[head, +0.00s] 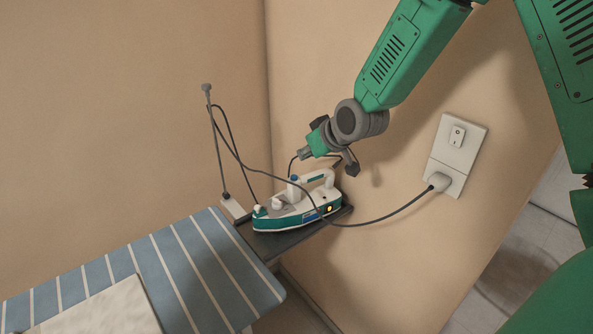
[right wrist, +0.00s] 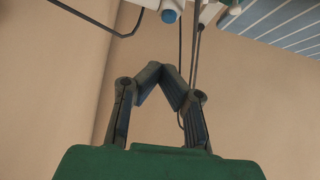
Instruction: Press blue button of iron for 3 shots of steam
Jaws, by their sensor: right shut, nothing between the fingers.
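The white and teal iron (head: 290,214) stands on a dark rest at the end of the ironing board. Its blue button (head: 294,178) is on top near the front of the handle. The blue button also shows at the top edge of the right wrist view (right wrist: 170,15), ahead of my fingertips. My right gripper (head: 305,153) is just above the iron. In the right wrist view its fingers (right wrist: 172,84) are shut and empty, with a visible gap to the button. An orange light glows on the iron's side. My left gripper is out of view.
The blue striped ironing board (head: 190,262) has a pale cloth (head: 100,312) at lower left. A dark cord runs from a thin upright holder (head: 215,140) past the iron to a wall outlet (head: 457,150). Walls stand close behind and to the right.

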